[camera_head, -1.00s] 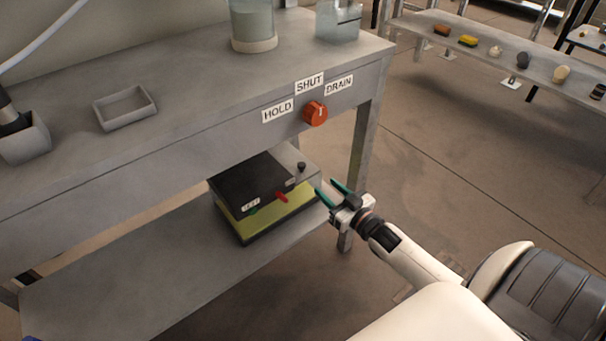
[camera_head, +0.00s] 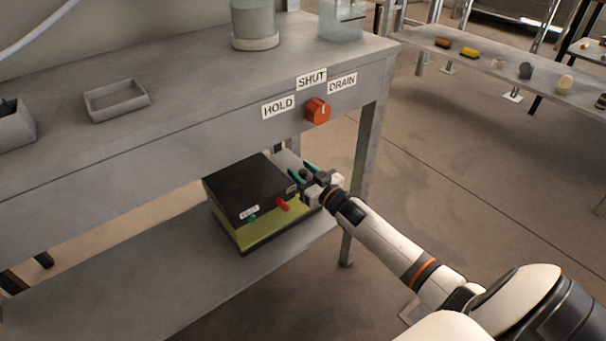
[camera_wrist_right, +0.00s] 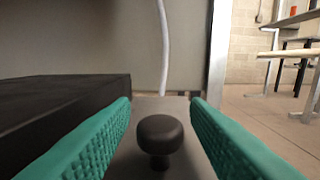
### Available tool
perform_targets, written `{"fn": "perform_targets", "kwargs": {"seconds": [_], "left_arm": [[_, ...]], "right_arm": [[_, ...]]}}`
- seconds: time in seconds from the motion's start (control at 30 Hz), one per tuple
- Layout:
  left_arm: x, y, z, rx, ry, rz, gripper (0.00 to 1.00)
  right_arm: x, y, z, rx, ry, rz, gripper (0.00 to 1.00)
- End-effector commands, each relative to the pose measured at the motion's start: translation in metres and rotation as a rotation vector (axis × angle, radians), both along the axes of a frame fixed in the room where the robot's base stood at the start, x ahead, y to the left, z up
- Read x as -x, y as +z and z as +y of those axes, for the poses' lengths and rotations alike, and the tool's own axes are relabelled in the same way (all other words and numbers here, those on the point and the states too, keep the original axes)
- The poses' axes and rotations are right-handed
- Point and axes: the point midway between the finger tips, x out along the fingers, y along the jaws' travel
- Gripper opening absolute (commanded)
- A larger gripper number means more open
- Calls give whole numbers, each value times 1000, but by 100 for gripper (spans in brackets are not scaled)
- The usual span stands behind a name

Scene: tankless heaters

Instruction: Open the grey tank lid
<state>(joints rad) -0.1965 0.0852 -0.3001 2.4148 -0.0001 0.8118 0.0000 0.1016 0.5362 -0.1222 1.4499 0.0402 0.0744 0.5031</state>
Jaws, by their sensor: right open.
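The tank unit (camera_head: 245,190) sits on the lower shelf, with a black top, a yellow-green band, a green button and a red lever. Its grey lid (camera_head: 285,160) lies flat beside the black top, on the right. The lid's black knob (camera_wrist_right: 160,138) stands upright in the right wrist view. My right gripper (camera_head: 303,172) is open, with its teal fingers on either side of the knob. In the right wrist view, gaps show between the knob and both fingers (camera_wrist_right: 160,125). In the head view the gripper partly hides the lid. My left gripper is not in view.
The bench front (camera_head: 190,140) overhangs the tank, with a red dial (camera_head: 317,111) under HOLD, SHUT and DRAIN labels. A small grey tray (camera_head: 117,99) is on the bench top. The lower shelf is clear left of the tank.

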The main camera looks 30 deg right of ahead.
Motion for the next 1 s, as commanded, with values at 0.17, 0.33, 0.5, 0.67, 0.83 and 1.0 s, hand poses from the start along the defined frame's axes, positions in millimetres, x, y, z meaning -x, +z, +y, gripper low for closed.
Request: {"fn": "perform_targets", "kwargs": {"seconds": [0.17, 0.33, 0.5, 0.67, 0.83, 1.0], "left_arm": [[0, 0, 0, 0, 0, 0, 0], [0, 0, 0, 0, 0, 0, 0], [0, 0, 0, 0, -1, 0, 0], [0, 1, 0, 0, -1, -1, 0], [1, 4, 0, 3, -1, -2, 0], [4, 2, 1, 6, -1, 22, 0]], "right_arm": [[0, 0, 0, 0, 0, 1, 42], [0, 0, 0, 0, 0, 1, 16], [0, 0, 0, 0, 0, 1, 0], [0, 0, 0, 0, 0, 1, 0], [1, 2, 3, 1, 0, 7, 0], [1, 6, 9, 1, 0, 23, 0]]}}
